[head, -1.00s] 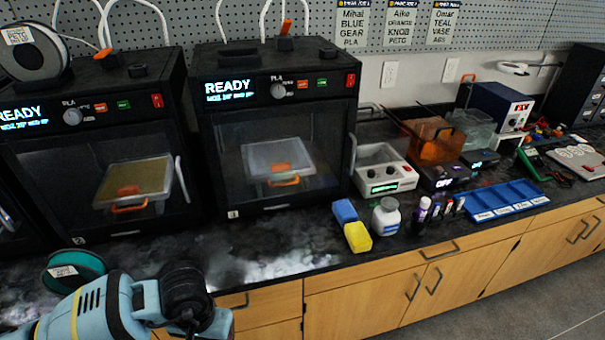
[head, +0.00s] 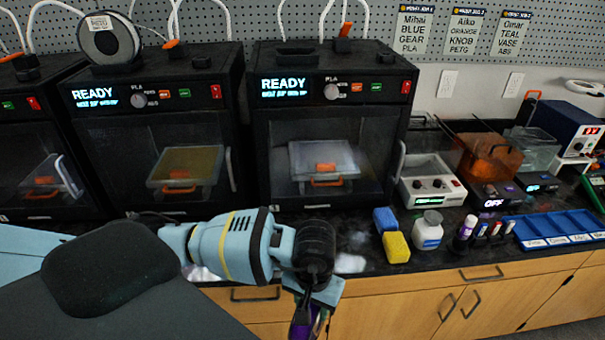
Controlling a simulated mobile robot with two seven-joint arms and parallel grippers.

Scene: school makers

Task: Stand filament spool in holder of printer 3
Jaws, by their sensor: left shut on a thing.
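My left gripper (head: 307,318) is at the bottom edge, in front of the counter and below printer 3, and points down. It is shut on a dark and purple thing (head: 303,330) that is mostly cut off by the frame, so I cannot tell whether it is the filament spool. Printer 3 (head: 393,140) stands on the counter with its door closed and its display reading READY. A black holder (head: 296,52) on its top, toward the left, is empty. My right gripper is not in view.
Printer 2 (head: 83,130) stands to the left with a grey spool (head: 110,38) upright on top. Blue and yellow blocks (head: 396,247), a white jar (head: 428,231) and a blue tray (head: 552,228) line the counter right of my gripper. Cabinets (head: 375,308) are below.

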